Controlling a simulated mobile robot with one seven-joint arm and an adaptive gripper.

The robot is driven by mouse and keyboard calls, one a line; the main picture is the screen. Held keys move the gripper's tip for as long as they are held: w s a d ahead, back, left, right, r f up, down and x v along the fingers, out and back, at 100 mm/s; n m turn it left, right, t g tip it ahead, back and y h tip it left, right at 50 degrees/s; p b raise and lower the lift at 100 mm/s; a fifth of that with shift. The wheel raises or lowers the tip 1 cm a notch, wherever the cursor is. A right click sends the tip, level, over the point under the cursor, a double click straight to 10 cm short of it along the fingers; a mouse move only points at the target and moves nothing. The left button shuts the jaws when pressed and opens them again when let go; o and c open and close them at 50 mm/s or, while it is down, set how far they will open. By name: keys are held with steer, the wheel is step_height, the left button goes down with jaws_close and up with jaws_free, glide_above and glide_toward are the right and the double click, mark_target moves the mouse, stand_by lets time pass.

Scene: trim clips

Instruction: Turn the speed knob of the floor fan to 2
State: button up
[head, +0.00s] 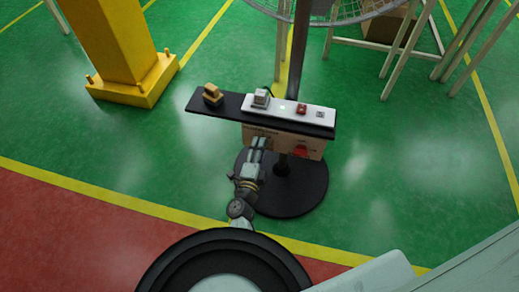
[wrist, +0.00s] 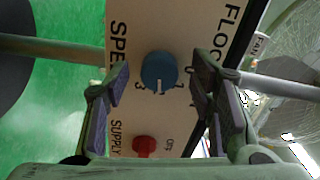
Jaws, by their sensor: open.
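The floor fan's control box (head: 312,143) is a beige panel on the post, under a dark shelf. In the wrist view its panel (wrist: 122,72) appears turned, with "SPE…" lettering and a blue speed knob (wrist: 159,68). A white pointer line on the knob runs toward the small numerals along its lower side; which numeral it meets is too small to tell. My gripper (wrist: 160,95) is open, one finger to each side of the blue knob, with visible gaps. In the head view my gripper (head: 258,143) is at the left part of the box and hides the blue knob.
A red supply knob (wrist: 145,146) is on the same panel, also visible in the head view (head: 300,151). A yellow column (head: 115,45) stands back left.

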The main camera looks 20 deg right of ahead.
steer(key=shift+o, duration=1.2)
step_height(320, 180, up, 8)
steer(key=shift+r, duration=0.55)
steer(key=shift+c, duration=1.2)
steer(key=shift+r, duration=0.5)
